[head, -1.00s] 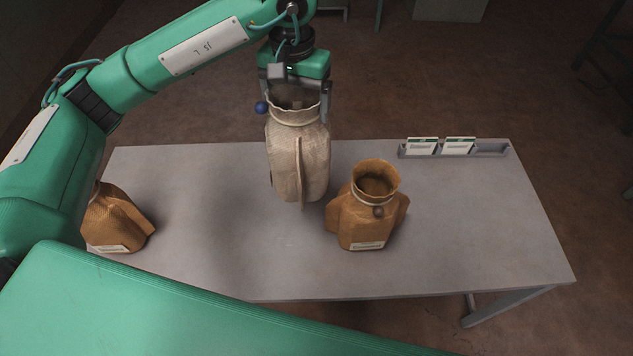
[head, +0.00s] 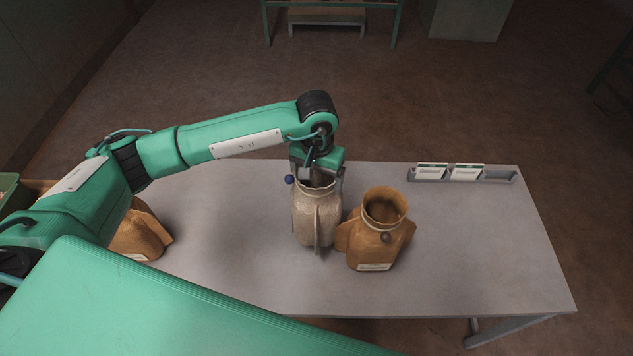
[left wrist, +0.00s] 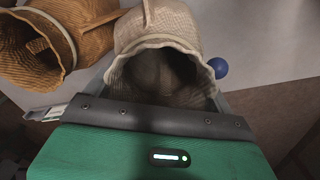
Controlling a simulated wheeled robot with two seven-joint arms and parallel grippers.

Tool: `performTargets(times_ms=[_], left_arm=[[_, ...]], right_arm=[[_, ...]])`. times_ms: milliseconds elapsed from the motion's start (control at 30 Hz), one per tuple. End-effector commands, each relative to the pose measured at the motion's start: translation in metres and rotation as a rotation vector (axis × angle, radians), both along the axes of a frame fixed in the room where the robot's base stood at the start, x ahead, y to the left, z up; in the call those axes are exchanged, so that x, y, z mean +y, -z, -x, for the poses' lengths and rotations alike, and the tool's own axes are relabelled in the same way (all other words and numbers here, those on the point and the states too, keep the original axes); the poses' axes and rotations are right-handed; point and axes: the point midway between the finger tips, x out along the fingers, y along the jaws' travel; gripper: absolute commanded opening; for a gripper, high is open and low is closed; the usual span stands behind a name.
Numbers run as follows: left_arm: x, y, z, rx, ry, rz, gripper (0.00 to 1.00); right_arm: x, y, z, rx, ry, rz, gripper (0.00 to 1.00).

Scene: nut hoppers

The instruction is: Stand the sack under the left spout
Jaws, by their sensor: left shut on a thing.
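A pale cream woven sack (head: 306,222) with an open mouth is upright over the table (head: 480,250). My left gripper (head: 318,181) is shut on its neck from above and behind. The sack also shows in the left wrist view (left wrist: 174,24), its dark mouth facing the gripper (left wrist: 160,92). A blue ball hangs at the sack's rim (head: 290,179). I cannot tell whether its base touches the table. No spout shows in these frames. My right gripper is out of view.
A brown sack (head: 370,240) stands close on the right of the pale one. Another brown sack (head: 140,238) at the left is partly behind my arm. A grey rack with white cards (head: 490,176) sits at the table's back right. The table's right side is clear.

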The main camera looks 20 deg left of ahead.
Motion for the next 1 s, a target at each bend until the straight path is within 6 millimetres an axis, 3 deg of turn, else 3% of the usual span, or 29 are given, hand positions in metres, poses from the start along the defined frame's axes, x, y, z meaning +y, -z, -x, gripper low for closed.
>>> performTargets(times_ms=[300,700,733,767,1000], left_arm=[[0.0,0.036,0.001,0.003,0.0,0.0,0.49],[0.0,0.042,0.0,0.001,0.0,-0.001,0.49],[0.0,0.04,0.0,0.001,0.0,-0.001,0.92],[0.0,0.04,0.0,0.001,0.0,-0.001,0.98],[0.0,0.04,0.0,0.001,0.0,-0.001,1.0]], right_arm=[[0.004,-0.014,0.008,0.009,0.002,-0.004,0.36],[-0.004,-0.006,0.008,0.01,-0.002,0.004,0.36],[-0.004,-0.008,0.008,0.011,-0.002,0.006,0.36],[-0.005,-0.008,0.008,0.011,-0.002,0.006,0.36],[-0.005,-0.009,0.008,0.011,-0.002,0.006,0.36]])
